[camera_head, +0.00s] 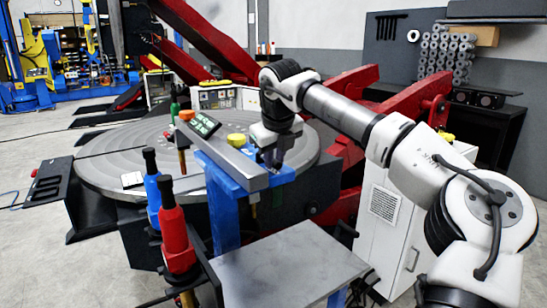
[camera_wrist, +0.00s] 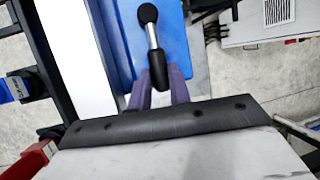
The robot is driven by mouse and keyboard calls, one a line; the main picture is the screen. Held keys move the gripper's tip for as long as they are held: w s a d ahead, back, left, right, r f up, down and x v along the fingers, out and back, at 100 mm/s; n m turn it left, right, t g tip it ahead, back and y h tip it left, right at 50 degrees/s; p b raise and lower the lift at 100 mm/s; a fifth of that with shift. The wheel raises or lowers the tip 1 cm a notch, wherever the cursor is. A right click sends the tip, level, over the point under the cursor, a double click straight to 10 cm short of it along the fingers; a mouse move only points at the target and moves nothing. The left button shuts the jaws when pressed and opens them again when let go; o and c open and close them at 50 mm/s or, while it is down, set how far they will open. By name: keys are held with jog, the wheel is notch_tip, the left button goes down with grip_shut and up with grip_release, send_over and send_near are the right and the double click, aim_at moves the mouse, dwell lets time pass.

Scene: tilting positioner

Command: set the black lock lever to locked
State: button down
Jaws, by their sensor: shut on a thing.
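The black lock lever (camera_wrist: 157,66) shows in the wrist view: a black round pivot at the top, a short silver shaft and a black grip pointing down the picture. It is mounted on a blue plate (camera_wrist: 176,40). My gripper (camera_wrist: 160,84) has its two purple-grey fingers on either side of the black grip and is shut on it. In the head view my gripper (camera_head: 273,157) is low over the right end of the blue bracket (camera_head: 222,185), beside the grey bar. The lever is hidden there behind my gripper. No lock marking can be read.
The grey bar (camera_head: 228,158) runs close along the bracket, with a yellow knob (camera_head: 236,140) and a small display (camera_head: 204,124) nearby. Red (camera_head: 175,232) and blue (camera_head: 167,197) handles stand at left front. The round table (camera_head: 110,165) lies behind; a grey plate (camera_head: 290,268) is in front.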

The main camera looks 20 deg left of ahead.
dwell(0.5)
jog(key=c, duration=1.3)
grip_release()
jog(key=shift+s+r, duration=0.1)
jog(key=v, duration=1.3)
jog(key=shift+s+r+b, duration=0.2)
jog(key=shift+r+b, duration=0.1)
jog(key=shift+b, duration=0.15)
jog(key=shift+f, duration=0.1)
